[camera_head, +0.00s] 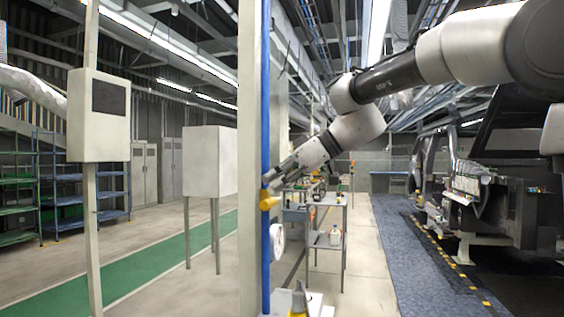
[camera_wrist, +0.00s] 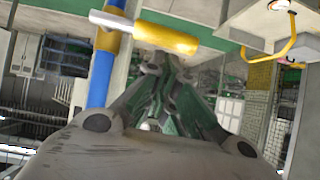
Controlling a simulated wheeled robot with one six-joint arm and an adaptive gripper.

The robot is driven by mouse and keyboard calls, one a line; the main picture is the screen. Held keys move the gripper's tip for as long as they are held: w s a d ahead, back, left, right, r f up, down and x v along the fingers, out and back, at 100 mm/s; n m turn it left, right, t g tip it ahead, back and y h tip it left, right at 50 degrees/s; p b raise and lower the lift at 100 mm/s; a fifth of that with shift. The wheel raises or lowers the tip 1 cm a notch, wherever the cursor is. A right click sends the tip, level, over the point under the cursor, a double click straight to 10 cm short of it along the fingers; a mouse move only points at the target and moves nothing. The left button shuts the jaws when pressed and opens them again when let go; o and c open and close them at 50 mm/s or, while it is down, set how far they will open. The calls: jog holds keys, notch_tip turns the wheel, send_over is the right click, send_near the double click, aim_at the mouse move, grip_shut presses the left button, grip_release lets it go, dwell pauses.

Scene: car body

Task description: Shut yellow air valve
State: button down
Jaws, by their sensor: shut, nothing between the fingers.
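The yellow air valve handle (camera_head: 269,202) is on the blue vertical pipe (camera_head: 265,120) in the head view. In the wrist view the yellow handle (camera_wrist: 165,37) sticks out sideways to the right of the blue pipe (camera_wrist: 99,80), across it, with a pale end at its left. My gripper (camera_head: 270,182) is shut and empty, with its tips close to the pipe and just above the handle in the head view. In the wrist view the gripper (camera_wrist: 162,62) points at the handle's underside in the picture. I cannot tell whether the tips touch it.
A pale pillar (camera_head: 252,150) stands right behind the pipe. A metal trolley (camera_head: 330,240) with items stands right of it. A white box on legs (camera_head: 209,160) and a grey panel box (camera_head: 98,115) are to the left. A car body (camera_head: 500,200) is at far right.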

aim_at(272, 202)
jog(key=shift+f, duration=0.25)
jog(key=shift+s+a+f, duration=0.15)
jog(key=shift+s+f, duration=0.05)
jog(key=shift+f, duration=0.55)
